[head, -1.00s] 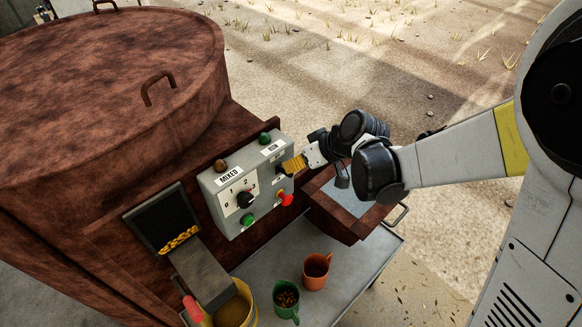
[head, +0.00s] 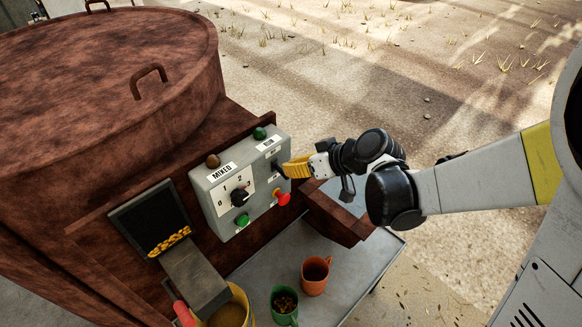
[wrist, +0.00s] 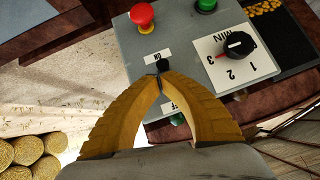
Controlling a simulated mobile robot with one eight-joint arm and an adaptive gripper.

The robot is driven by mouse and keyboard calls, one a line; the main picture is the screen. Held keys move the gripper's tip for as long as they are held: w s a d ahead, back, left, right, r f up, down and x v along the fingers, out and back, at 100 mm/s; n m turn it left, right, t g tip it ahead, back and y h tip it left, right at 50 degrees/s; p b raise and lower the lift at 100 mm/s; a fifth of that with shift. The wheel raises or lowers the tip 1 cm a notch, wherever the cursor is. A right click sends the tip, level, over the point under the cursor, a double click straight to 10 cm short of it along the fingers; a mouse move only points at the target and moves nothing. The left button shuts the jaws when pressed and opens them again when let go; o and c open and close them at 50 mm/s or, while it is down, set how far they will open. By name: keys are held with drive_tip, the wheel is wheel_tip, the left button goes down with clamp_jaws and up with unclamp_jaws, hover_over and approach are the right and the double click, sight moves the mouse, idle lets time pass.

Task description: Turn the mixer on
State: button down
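The mixer is a large rusty drum (head: 85,105) with a grey control box (head: 213,187) on its side. The box carries a black dial (head: 240,197) on a white plate numbered 0 to 3, a red button (head: 283,199) and a green button (head: 243,220). In the wrist view a black toggle switch (wrist: 162,66) sits by an ON label (wrist: 157,57); an OFF label is partly hidden behind a finger. My gripper (head: 288,169) is at the box's right part. In the wrist view its yellow fingertips (wrist: 159,82) meet just beside the toggle; whether they touch it is unclear.
A chute (head: 193,272) leads down to a yellow bucket (head: 250,306). A green mug (head: 284,303) and an orange mug (head: 316,275) stand on a grey table (head: 345,264). A rusty open box (head: 345,228) is below my gripper. Open ground lies behind.

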idle(0.3)
drive_tip(key=shift+w+a+r, duration=0.35)
drive_tip(key=shift+w+a, duration=0.1)
drive_tip(key=shift+a, duration=0.1)
